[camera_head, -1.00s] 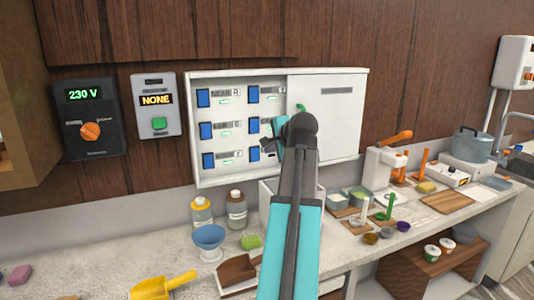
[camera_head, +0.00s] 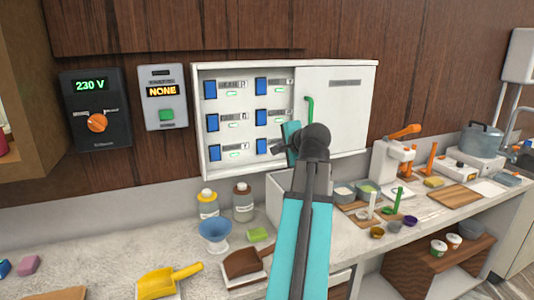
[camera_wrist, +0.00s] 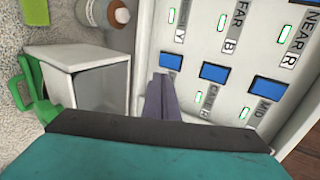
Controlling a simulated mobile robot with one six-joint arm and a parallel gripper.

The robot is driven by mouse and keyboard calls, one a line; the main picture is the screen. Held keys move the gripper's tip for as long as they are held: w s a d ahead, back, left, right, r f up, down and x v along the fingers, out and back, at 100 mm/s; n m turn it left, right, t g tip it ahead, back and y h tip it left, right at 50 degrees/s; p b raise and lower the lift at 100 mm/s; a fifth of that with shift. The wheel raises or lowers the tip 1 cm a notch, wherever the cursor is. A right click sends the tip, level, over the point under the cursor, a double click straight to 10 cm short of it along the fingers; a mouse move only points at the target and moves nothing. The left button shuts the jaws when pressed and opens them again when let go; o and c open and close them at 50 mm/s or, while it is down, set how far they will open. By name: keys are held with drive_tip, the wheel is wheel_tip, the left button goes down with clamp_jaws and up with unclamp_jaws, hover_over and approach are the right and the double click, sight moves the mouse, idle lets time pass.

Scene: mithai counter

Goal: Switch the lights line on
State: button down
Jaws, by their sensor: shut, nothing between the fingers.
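The white switch panel (camera_head: 198,120) hangs on the wall. Its open left half shows blue switches in two columns, with labels and green lamps. A white cover (camera_head: 345,95) with a green handle (camera_head: 309,108) fills its right half. My gripper (camera_head: 277,148) is shut and empty, in front of the panel beside the bottom right switch (camera_head: 261,146). In the wrist view, my shut fingers (camera_wrist: 160,82) point at the panel just below a blue switch (camera_wrist: 171,61); contact cannot be told. Labels there read FAR, NEAR and MID. I cannot read a lights label.
Left of the panel are a box reading NONE (camera_head: 162,97) and a dial box reading 230 V (camera_head: 95,108). Below are two bottles, a blue bowl (camera_head: 214,234), a yellow scoop (camera_head: 168,280) and a white box (camera_wrist: 95,72).

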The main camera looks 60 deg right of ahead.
sight(262, 153)
drive_tip(key=shift+s+a+f+h, duration=0.15)
drive_tip(key=shift+s+f+h, duration=0.2)
drive_tip(key=shift+f, duration=0.5)
drive_tip(key=shift+w, duration=0.15)
drive_tip(key=p+x, duration=0.1)
drive_tip(key=x, duration=0.3)
drive_tip(key=p+x, duration=0.1)
drive_tip(key=x, duration=0.4)
drive_tip(key=r+p+x, duration=0.1)
drive_tip(key=x, duration=0.3)
drive_tip(key=shift+w+p, duration=0.3)
drive_tip(key=shift+w, duration=0.25)
drive_tip(key=shift+w+t, duration=0.1)
drive_tip(key=shift+t, duration=0.2)
